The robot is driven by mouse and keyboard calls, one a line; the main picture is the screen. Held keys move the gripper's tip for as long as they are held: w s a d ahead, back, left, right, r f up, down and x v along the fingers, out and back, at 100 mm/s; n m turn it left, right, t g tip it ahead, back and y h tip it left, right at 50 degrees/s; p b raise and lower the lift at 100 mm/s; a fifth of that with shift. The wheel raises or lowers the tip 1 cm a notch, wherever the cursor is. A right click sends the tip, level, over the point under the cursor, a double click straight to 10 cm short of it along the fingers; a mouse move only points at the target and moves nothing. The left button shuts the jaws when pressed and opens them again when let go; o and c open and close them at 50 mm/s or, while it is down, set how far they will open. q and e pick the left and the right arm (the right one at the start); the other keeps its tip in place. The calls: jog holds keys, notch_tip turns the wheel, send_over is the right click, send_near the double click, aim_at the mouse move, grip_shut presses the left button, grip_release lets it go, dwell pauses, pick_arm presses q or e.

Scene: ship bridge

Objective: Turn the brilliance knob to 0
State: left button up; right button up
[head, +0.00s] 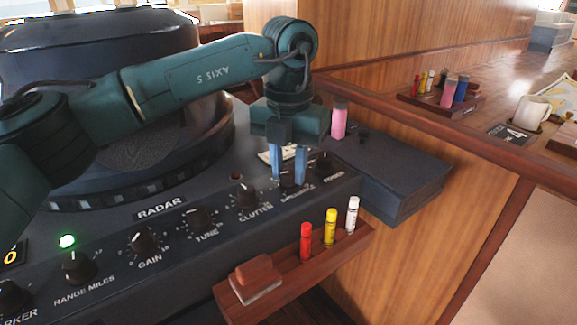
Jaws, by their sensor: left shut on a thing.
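The radar panel (160,255) runs along the front of the console with a row of black knobs. The brilliance knob (289,180) is between the clutter knob (247,195) and the power knob (324,161). My left gripper (287,178) points down from above, with its two blue fingers on either side of the brilliance knob, shut on it. The fingers cover part of the knob and its scale, so I cannot read its setting. My right gripper is not in view.
A wooden rack (295,272) with red, yellow and white markers and an eraser juts out below the panel. A dark box (390,175) with a pink marker on it is right of the panel. A wooden counter with a mug (531,112) is farther right.

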aim_at(288, 171)
pick_arm(q)
jog(key=n+b, duration=0.1)
jog(key=n, duration=0.5)
jog(key=shift+n, duration=0.3)
jog(key=n+b, duration=0.1)
jog(key=n, duration=0.4)
jog(key=shift+n, duration=0.3)
jog(key=o, duration=1)
notch_tip(288, 171, up, 13)
jog(key=shift+r+p, duration=0.1)
jog(key=shift+p, duration=0.6)
